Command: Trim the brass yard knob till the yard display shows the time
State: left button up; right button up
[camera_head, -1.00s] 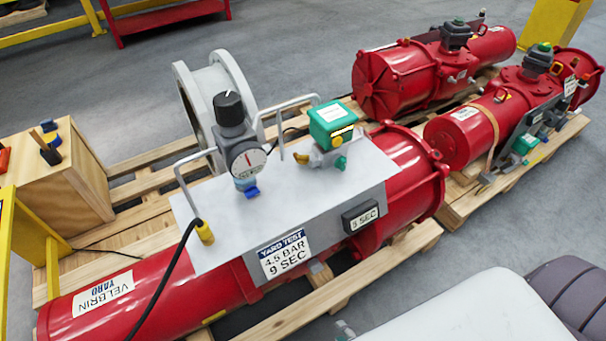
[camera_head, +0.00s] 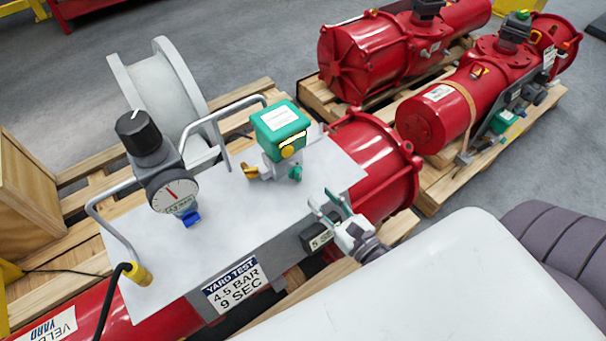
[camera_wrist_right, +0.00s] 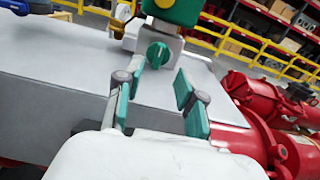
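The green-topped box (camera_head: 279,128) stands on the grey plate, with a yellow button on its front. Below it are a brass-coloured fitting (camera_head: 250,171) at the left and a teal knob (camera_head: 295,173) at the right. The wrist view shows the brass-coloured piece (camera_wrist_right: 117,30) and teal knob (camera_wrist_right: 158,53). The dark display (camera_head: 316,240) on the plate's front side is partly hidden by my right gripper (camera_head: 320,203); "5" and part of "S" show. The label (camera_head: 236,286) reads "YARD TEST 4.5 BAR 9 SEC". My right gripper (camera_wrist_right: 152,87) is open, empty and short of the teal knob.
A black-knobbed regulator with a gauge (camera_head: 173,196) stands left on the plate. A bent metal handle (camera_head: 222,117) rises behind. Red cylinders (camera_head: 365,60) lie on pallets at the back right. A wooden box (camera_head: 25,195) is at the left.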

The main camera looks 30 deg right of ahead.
aim_at(300, 175)
jog(key=w, duration=0.5)
jog(key=w+a+p, duration=0.1)
jog(key=w, duration=0.1)
jog(key=shift+w+f, duration=0.1)
jog(key=shift+w, duration=0.3)
jog(key=shift+c, duration=0.3)
grip_shut()
